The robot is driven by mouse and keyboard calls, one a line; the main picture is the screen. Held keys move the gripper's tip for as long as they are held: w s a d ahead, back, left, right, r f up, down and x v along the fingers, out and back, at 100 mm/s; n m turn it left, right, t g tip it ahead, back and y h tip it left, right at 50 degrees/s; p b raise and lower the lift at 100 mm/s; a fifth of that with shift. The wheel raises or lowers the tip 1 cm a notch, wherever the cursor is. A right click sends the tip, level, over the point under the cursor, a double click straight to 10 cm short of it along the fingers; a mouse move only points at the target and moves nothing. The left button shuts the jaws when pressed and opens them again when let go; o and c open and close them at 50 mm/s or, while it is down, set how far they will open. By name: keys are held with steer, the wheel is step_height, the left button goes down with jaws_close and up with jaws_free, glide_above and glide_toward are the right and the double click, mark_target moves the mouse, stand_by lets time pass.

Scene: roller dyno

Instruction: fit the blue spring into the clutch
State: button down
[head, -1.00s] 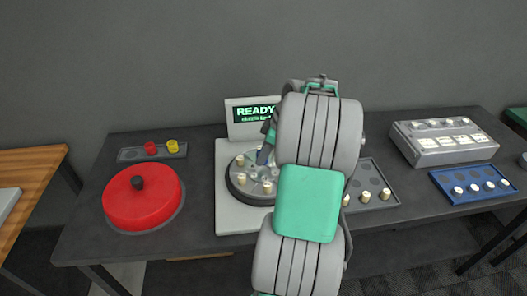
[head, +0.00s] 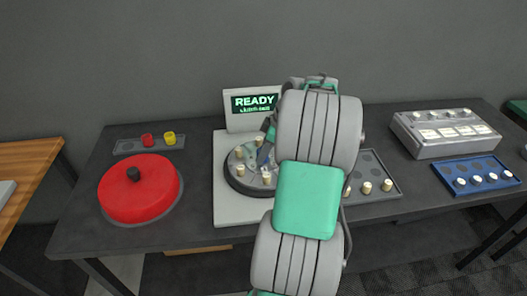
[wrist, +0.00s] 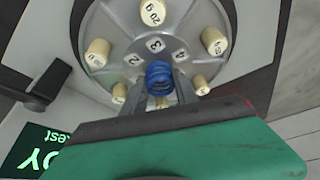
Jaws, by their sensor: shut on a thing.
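The blue spring (wrist: 159,75) is a small ribbed coil held between the two fingers of my gripper (wrist: 161,88) in the wrist view. My gripper is over the clutch (wrist: 126,40), a round grey plate with several cream numbered rollers standing around it and numbered marks near its centre. The spring appears over the plate near those marks; I cannot tell whether it touches the plate. In the head view the clutch (head: 232,184) sits on a light base, and my arm covers its right side. My gripper (head: 264,156) shows there only in part, and the spring is not clear.
A screen reading READY (head: 254,103) stands behind the clutch. A red disc with a black knob (head: 139,193) and a tray with red and yellow pieces (head: 126,147) are left. A roller tray (head: 378,170), a blue tray (head: 473,168) and a grey box (head: 444,139) are right.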

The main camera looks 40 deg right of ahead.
steer(key=shift+f+b, duration=0.4)
steer(key=shift+f, duration=0.1)
steer(key=c, duration=0.9)
jaws_free()
steer(key=shift+r+p, duration=2.9)
steer(key=shift+r, duration=0.65)
steer(key=a+r+m+h, duration=0.1)
steer(key=a+r+m, duration=0.15)
steer(key=a, duration=0.95)
steer(key=a+r+m+h, duration=0.1)
steer(key=a+r, duration=0.2)
steer(key=a, duration=0.8)
steer(key=s+a+m, duration=0.1)
steer(key=s+a, duration=0.1)
steer(key=s, duration=0.1)
steer(key=s+a+f+m, duration=0.1)
steer(key=s+a, duration=0.2)
steer(key=s+a+f+m, duration=0.1)
steer(key=s+a, duration=0.2)
steer(key=shift+s+a, duration=0.15)
steer(key=shift+s, duration=0.25)
